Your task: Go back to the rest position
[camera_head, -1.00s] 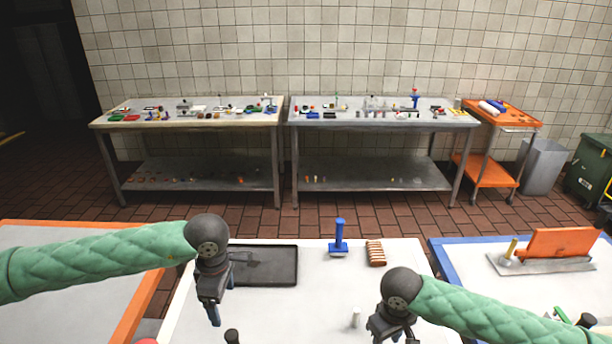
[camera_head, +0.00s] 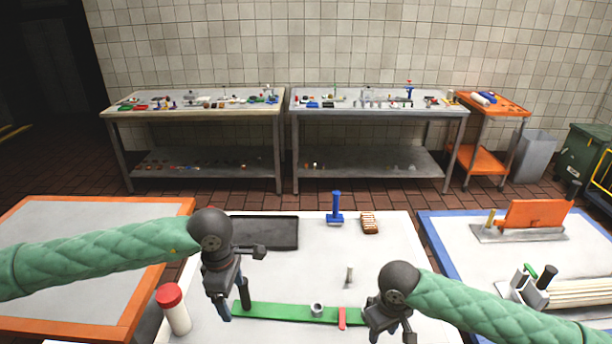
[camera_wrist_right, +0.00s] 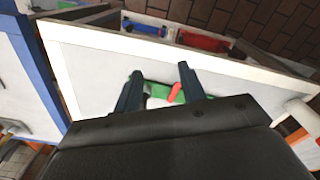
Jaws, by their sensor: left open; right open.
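My left gripper (camera_head: 228,300) hangs over the left part of the white table (camera_head: 290,270), pointing down, open and empty. My right gripper (camera_head: 390,330) is over the front right of the same table, by the right end of a green strip (camera_head: 275,312). In the right wrist view its two dark fingers (camera_wrist_right: 160,88) are apart. The green strip and a red piece (camera_wrist_right: 175,92) show beyond and between them, and nothing is held. Part of the strip is hidden by the arms in the head view.
A black tray (camera_head: 265,232), a blue-handled tool (camera_head: 336,210) and a brown striped block (camera_head: 369,222) lie at the table's far side. A red-capped bottle (camera_head: 174,310) stands front left. Orange-edged (camera_head: 185,207) and blue-edged (camera_head: 433,240) tables flank it. The table's middle is mostly clear.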

